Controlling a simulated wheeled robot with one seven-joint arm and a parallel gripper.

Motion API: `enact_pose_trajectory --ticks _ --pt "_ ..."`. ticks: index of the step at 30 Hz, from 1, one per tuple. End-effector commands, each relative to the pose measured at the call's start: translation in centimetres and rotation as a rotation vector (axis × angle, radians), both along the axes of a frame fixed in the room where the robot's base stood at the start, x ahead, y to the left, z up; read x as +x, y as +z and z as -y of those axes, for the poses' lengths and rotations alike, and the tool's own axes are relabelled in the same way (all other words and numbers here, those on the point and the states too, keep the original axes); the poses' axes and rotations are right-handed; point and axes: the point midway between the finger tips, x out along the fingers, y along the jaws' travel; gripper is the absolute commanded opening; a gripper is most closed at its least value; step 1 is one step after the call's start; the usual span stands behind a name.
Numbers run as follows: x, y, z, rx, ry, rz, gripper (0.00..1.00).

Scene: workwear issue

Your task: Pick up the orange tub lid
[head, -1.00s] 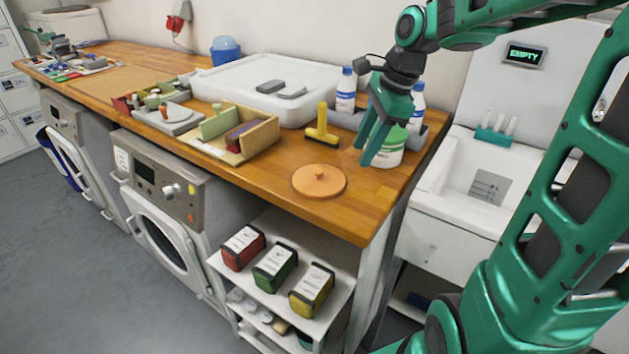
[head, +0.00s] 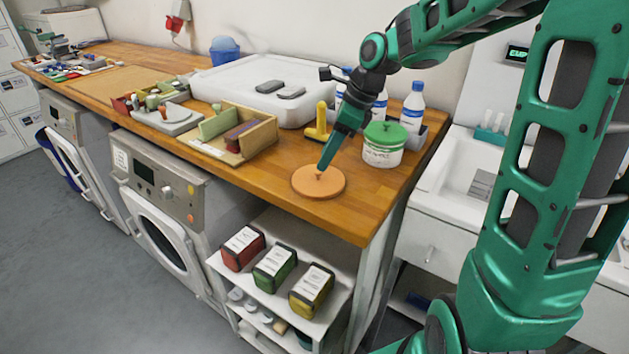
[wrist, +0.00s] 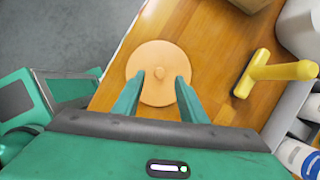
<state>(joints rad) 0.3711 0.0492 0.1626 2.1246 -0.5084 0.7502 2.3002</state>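My gripper (head: 320,172) points down at the lid from above. I cannot tell whether the fingertips touch the lid. A white tub with a green lid (head: 383,145) stands to the right of my gripper.
White bottles (head: 413,107) stand at the back right. A wooden tray (head: 237,148) is to the left. The counter around the lid is clear.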

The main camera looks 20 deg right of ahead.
Motion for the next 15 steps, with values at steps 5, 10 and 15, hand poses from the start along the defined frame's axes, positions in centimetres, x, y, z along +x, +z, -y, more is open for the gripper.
enact_pose_trajectory --ticks 5,10,15 --pt "0.1 -2.5 -0.7 0.002 0.003 -0.005 0.38" --pt "0.6 -4.1 -1.2 0.001 0.002 -0.001 0.38" --pt "0.7 -4.5 -1.3 -0.001 0.001 -0.001 0.38"
